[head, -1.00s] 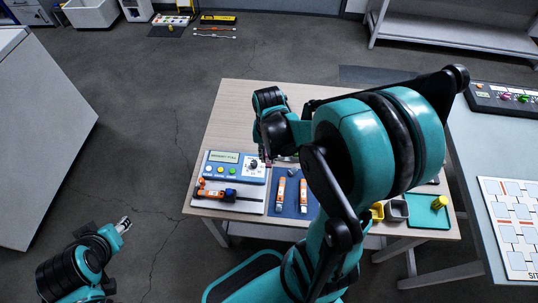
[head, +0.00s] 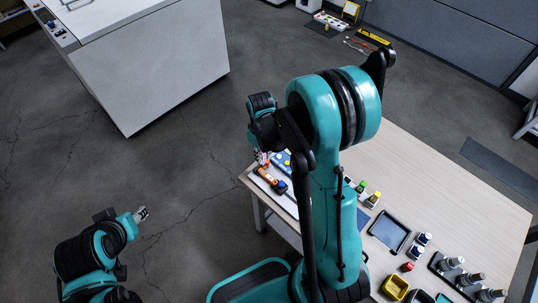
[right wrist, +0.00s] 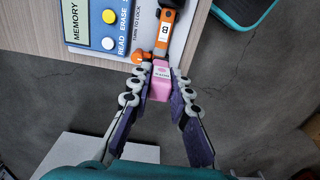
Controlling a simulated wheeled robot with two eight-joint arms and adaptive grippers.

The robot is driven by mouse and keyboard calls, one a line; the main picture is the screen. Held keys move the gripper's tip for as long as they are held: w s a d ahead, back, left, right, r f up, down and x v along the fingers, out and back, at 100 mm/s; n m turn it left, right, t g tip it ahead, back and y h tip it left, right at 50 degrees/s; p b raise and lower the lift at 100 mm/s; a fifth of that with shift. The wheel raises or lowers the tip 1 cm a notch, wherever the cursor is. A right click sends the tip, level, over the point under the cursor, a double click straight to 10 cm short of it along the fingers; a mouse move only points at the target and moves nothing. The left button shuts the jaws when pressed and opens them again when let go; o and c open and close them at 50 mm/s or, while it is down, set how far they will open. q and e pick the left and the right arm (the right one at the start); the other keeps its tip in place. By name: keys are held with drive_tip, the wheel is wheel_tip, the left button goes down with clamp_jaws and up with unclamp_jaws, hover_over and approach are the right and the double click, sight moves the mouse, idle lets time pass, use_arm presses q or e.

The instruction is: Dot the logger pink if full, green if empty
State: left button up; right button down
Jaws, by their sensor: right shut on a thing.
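My right gripper (right wrist: 158,88) is shut on a pink block-like dotter (right wrist: 160,82) with a small label. The dotter's tip is close to the end of the orange logger (right wrist: 163,42); I cannot tell whether they touch. The logger also shows in the head view (head: 268,177), on the pale board beside the blue reader (head: 281,160). In the right wrist view the reader (right wrist: 90,32) shows the word MEMORY, with the rest cut off, and a yellow button. My left gripper (head: 141,213) hangs over the floor, apart from the table; its jaws are too small to judge.
The wooden table (head: 455,190) also holds a green block (head: 361,187), a dark-framed tray (head: 389,231), a yellow bin (head: 395,288) and several bottles to the right. My right arm hides part of the table. A white cabinet (head: 150,75) stands across open floor.

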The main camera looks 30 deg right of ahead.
drive_tip(key=shift+a+f, duration=0.1)
drive_tip(key=shift+f, duration=0.15)
drive_tip(key=shift+f+b, duration=1.25)
drive_tip(key=shift+f, duration=0.55)
drive_tip(key=shift+b, duration=0.3)
drive_tip(key=shift+f+b, duration=0.6)
drive_tip(key=shift+b, duration=0.1)
idle(0.4)
drive_tip(key=shift+f, duration=0.2)
drive_tip(key=shift+f+b, duration=0.15)
drive_tip(key=shift+b, duration=0.25)
idle(0.7)
idle(0.3)
drive_tip(key=shift+r+p, duration=2.95)
drive_tip(key=shift+r, duration=1.1)
